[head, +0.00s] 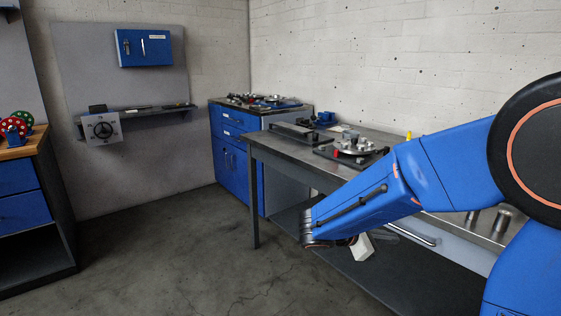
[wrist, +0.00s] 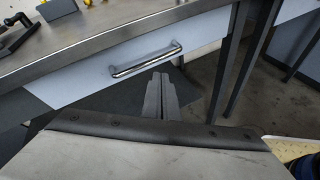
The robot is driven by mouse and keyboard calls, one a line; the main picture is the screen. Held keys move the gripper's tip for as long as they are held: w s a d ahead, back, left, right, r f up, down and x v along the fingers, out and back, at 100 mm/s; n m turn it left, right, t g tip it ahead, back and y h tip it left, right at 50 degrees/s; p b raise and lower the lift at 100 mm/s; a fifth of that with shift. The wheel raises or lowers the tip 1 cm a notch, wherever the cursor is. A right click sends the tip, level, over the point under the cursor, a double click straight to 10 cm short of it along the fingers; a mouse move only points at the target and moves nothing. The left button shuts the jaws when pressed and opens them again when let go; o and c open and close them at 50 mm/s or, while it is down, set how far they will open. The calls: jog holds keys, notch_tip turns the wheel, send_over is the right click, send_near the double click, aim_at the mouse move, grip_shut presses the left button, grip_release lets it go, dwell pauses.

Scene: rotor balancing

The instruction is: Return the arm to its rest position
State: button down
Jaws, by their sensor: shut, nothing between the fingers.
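My blue arm reaches across the right side of the head view, bent down towards the front of the steel workbench (head: 270,146). My gripper shows in the wrist view (wrist: 160,82), its two grey fingers together with nothing between them. The fingers point towards the drawer front (wrist: 110,65) and its metal bar handle (wrist: 146,60), seemingly apart from them. In the head view the wrist end hangs in front of the bench, below its top, and the fingers cannot be made out clearly.
The bench carries a rotor fixture (head: 352,147) and a long dark block (head: 294,132). A blue cabinet (head: 230,150) stands behind it. A wall shelf (head: 135,112) and a wooden-topped cabinet (head: 25,190) are at the left. The concrete floor (head: 180,250) between is clear.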

jog(key=s+d+m+g+y, duration=0.1)
jog(key=s+d+m+y, duration=0.15)
jog(key=s, duration=0.25)
jog(key=s+d+f+m+g+y, duration=0.1)
jog(key=s+m+y, duration=0.15)
jog(key=s, duration=0.35)
jog(key=s+d+m+g+y, duration=0.1)
jog(key=s+m, duration=0.3)
jog(key=s, duration=0.1)
jog(key=s+a+r+m+t+y, duration=0.1)
jog(key=s+a+m+t+y, duration=0.2)
jog(key=s+a+m+y, duration=0.4)
jog(key=shift+s+m+t, duration=0.3)
jog(key=shift+s+m, duration=0.5)
jog(key=shift+s, duration=0.8)
